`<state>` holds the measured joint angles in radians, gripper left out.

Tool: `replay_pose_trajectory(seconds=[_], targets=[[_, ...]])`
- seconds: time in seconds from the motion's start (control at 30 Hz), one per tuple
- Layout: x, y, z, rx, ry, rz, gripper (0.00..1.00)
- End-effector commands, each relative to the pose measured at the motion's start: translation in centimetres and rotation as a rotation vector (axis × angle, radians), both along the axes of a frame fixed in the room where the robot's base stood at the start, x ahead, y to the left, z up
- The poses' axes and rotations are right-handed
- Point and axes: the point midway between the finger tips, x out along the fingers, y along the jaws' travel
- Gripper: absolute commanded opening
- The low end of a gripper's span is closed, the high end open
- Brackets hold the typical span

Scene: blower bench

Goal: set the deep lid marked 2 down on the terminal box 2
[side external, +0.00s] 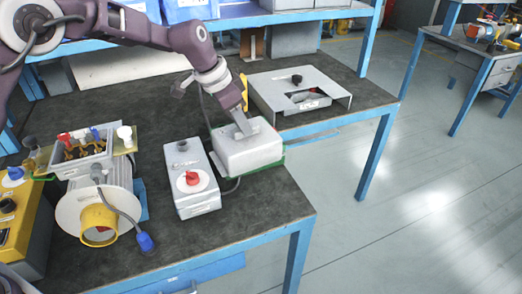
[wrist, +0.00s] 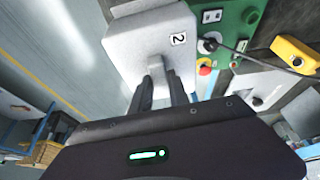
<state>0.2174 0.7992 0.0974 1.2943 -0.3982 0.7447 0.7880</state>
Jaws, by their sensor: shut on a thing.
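My gripper (side external: 241,122) is shut on the raised handle of the deep lid marked 2 (side external: 250,150), a light grey block-shaped cover. In the wrist view my gripper (wrist: 160,83) has its two fingers on either side of the handle, and the lid (wrist: 140,43) shows its black 2 label facing up. A green edge shows beneath the lid in the side view; whether the lid touches it, I cannot tell. An open terminal box (side external: 84,168) with coloured terminals sits on the blower at left. I see no number on it.
A grey control box (side external: 190,178) with a red knob stands just left of the lid. A grey metal cover (side external: 300,90) lies behind right. In the wrist view a green panel (wrist: 240,18) with buttons lies beside the lid. The bench front right is clear.

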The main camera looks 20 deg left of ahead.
Motion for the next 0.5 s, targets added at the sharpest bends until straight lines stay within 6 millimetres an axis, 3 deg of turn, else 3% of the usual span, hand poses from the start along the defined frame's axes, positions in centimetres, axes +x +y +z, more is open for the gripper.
replay_pose_trajectory(seconds=[0.03, 0.2, 0.33, 0.5], targets=[[-0.6, 1.9, 2.5, -0.001, -0.008, 0.055, 0.0], [-4.8, 8.4, 9.5, -0.002, -0.008, 0.27, 0.0], [-9.1, 13.0, 13.6, -0.002, -0.005, 0.432, 0.0], [-14.4, 18.6, 16.6, -0.002, -0.002, 0.562, 0.0]])
